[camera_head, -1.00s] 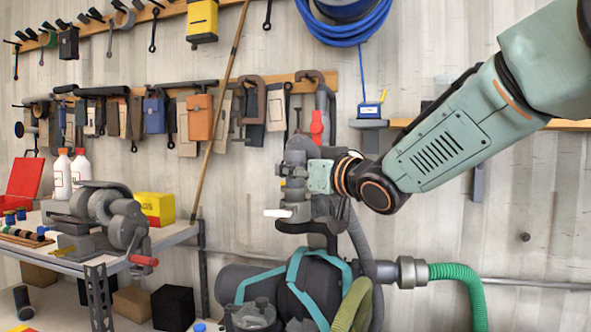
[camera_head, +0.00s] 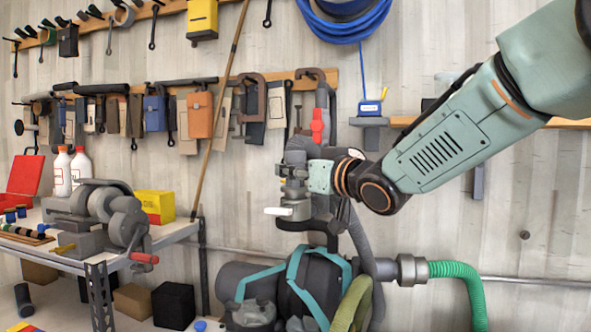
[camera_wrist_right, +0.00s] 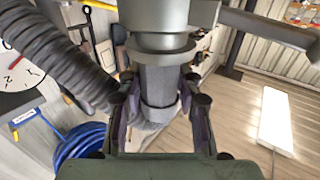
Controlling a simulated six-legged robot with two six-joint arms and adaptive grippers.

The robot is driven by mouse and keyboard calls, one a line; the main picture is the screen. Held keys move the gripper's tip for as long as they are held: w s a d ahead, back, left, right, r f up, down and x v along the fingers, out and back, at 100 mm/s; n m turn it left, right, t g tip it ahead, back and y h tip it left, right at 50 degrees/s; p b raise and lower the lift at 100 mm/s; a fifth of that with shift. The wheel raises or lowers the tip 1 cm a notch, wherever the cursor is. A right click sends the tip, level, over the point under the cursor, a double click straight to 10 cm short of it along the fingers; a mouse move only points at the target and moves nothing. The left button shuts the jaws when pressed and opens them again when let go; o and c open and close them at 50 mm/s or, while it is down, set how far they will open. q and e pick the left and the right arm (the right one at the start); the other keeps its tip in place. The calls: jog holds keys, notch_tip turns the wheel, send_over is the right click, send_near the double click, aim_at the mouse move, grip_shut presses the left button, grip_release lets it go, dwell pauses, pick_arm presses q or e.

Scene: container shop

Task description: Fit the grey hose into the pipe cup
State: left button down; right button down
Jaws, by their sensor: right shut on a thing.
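My right gripper (camera_head: 296,184) reaches in from the right and is shut around a smooth grey end piece, apparently the end of the grey hose (camera_head: 364,243). The ribbed hose (camera_wrist_right: 62,58) passes beside the fingers in the right wrist view. My right gripper (camera_wrist_right: 160,108) has one finger on each side of the end piece (camera_wrist_right: 160,86). A wider flanged grey cylinder, apparently the pipe cup (camera_wrist_right: 160,18), lines up with that piece and seems to meet it. How deep the end sits is hidden. In the head view, the cup (camera_head: 296,210) is small and partly covered. My left gripper is not in view.
A dark machine with teal straps (camera_head: 294,278) and a green hose (camera_head: 462,270) stands below. A workbench (camera_head: 165,238) with a grinder (camera_head: 108,212) is at left. Tools hang on the wall behind. The wall right of the machine is mostly clear.

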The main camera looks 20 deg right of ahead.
jog(key=shift+f+b, duration=0.35)
jog(key=shift+f, duration=0.2)
dwell(0.5)
jog(key=c, duration=0.8)
grip_release()
jog(key=shift+f, duration=0.1)
notch_tip(320, 180, up, 10)
jog(key=shift+r, duration=0.1)
dwell(0.4)
